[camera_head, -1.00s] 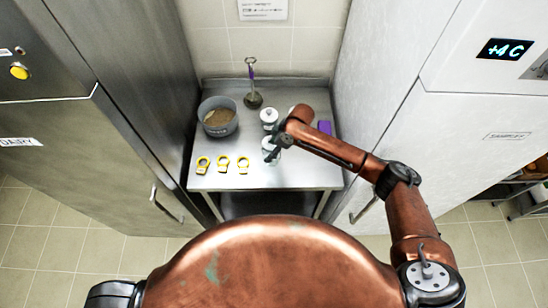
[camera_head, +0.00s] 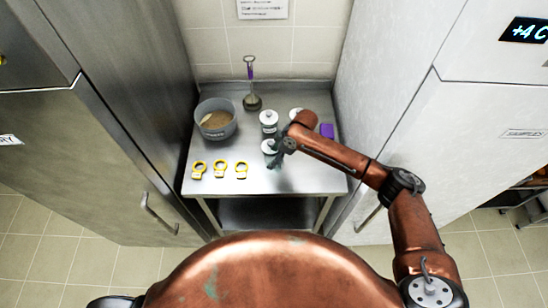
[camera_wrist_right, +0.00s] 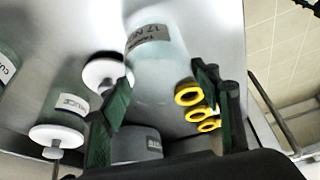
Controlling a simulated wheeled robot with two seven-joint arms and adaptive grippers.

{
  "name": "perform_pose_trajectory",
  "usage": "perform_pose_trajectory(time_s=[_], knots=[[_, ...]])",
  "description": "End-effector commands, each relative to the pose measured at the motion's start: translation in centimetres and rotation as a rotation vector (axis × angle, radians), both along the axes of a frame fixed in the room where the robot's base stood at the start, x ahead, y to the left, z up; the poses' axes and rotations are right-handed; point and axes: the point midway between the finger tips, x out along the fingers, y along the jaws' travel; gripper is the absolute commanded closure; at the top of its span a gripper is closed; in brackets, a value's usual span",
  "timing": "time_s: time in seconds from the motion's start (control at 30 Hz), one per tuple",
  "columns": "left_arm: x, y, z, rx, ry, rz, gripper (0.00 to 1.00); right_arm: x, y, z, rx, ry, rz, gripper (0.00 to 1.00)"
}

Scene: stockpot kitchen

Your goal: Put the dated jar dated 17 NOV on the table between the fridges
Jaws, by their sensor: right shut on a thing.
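In the head view my right gripper (camera_head: 277,158) is at a white-lidded jar (camera_head: 267,147) at the front of the jar group, over the steel table (camera_head: 300,182) between the fridges. The gripper is shut on the dated jar. Whether the jar's base touches the table is hard to tell. My left gripper is not in view.
Another white-lidded jar (camera_head: 268,120) stands just behind; a further one is partly hidden by my arm. A grey pot (camera_head: 217,128), a ladle (camera_head: 251,100), yellow rings (camera_head: 220,170) and a purple block (camera_head: 326,131) are on the table. Fridges (camera_head: 110,140) flank it closely. The front right tabletop is clear.

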Motion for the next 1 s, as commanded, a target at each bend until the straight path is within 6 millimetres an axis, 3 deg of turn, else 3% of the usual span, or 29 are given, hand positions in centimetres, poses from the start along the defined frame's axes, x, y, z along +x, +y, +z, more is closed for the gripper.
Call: perform_pose_trajectory(time_s=[0.2,0.23,0.4,0.47,0.83,1.0], knots=[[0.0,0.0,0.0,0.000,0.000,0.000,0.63,0.0,0.1,-0.2,0.001,0.000,0.000,0.88],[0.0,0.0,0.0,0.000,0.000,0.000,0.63,0.0,0.0,-0.2,0.000,0.000,0.000,0.41],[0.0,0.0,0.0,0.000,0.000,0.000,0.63,0.0,0.0,-0.2,0.000,0.000,0.000,0.29],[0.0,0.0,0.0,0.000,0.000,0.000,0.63,0.0,0.0,-0.2,0.000,0.000,0.000,0.25],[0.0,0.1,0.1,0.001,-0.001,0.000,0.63,0.0,0.0,0.1,0.000,-0.001,0.001,0.25],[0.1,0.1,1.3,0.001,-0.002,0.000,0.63,-0.1,-0.4,1.2,0.000,0.000,0.000,0.25]])
